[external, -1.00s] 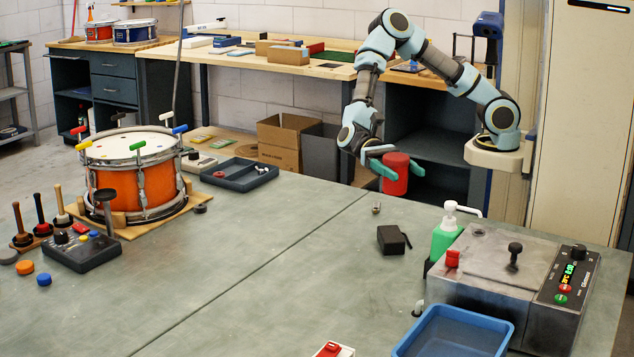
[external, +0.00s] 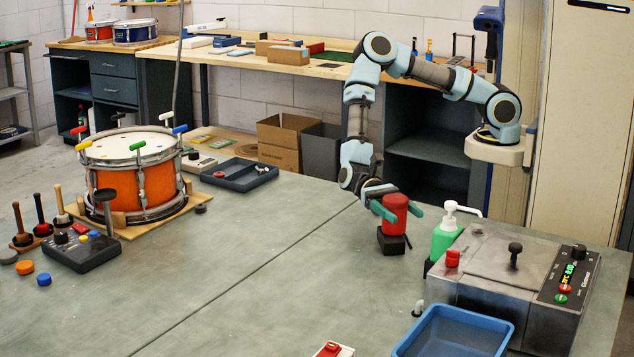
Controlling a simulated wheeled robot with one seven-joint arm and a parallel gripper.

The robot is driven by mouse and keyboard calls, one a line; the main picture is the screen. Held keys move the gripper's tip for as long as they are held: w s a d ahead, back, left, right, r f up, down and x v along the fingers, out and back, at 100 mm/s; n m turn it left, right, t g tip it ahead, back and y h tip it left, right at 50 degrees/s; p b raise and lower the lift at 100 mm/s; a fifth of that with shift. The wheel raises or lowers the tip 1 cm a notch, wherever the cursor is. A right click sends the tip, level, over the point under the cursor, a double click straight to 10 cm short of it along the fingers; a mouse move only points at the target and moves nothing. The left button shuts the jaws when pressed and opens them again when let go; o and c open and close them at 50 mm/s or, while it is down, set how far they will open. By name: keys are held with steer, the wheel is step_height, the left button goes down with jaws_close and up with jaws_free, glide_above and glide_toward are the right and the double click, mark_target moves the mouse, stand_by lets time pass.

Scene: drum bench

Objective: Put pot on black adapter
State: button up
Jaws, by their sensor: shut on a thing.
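The pot is a red cylinder (external: 395,214) at the right of the bench's middle. My gripper (external: 396,212) has its green fingers around the pot and is shut on it. The black adapter (external: 390,243) is a small dark block on the bench with a short lead at its right. The pot is directly over the adapter in the external view and hides its top. I cannot tell whether the pot's base touches the adapter or is slightly above it.
A green pump bottle (external: 444,238) and a metal machine (external: 500,275) with a black knob stand close to the right. A blue tray (external: 455,335) lies at the front. An orange drum (external: 137,190) stands at the left. The bench between drum and adapter is clear.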

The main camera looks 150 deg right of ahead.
steer(key=shift+f, duration=0.1)
steer(key=o, duration=1.5)
steer(key=shift+c, duration=0.2)
steer(key=shift+s+d, duration=0.1)
steer(key=shift+d, duration=0.05)
steer(key=b+v, duration=0.3)
steer(key=v, duration=0.7)
steer(key=shift+s+d, duration=0.1)
steer(key=shift+d, duration=0.05)
steer(key=shift+s+d, duration=0.4)
steer(key=shift+d, duration=0.15)
